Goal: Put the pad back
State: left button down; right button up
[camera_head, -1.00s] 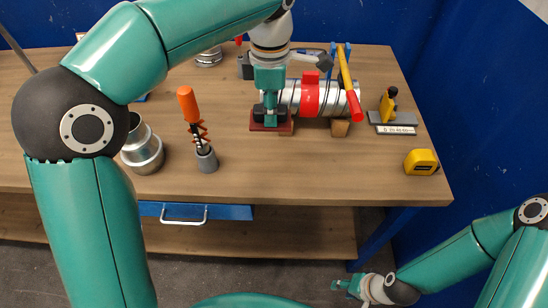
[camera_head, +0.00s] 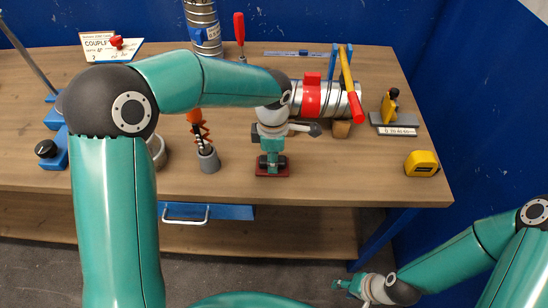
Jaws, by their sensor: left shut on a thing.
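The pad (camera_head: 284,172) is a flat dark red block at the front middle of the wooden bench in the head view. My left gripper (camera_head: 271,162) points down and is shut on it from above. The gripper covers the pad's middle. I cannot tell whether the pad touches the bench top. My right gripper (camera_head: 342,286) hangs low in front of the bench at bottom right, away from everything. It is too small to tell whether its fingers are open.
A yellow tape measure (camera_head: 421,163) lies right. Bench between is clear.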

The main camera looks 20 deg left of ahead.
pick_arm(q)
jog(key=shift+f, duration=0.1)
jog(key=shift+f, duration=0.1)
jog(key=c, duration=0.8)
grip_release()
jog(key=shift+c, duration=0.2)
notch_tip(320, 180, up, 12)
jog(key=shift+b, duration=0.35)
jog(key=shift+s, duration=0.1)
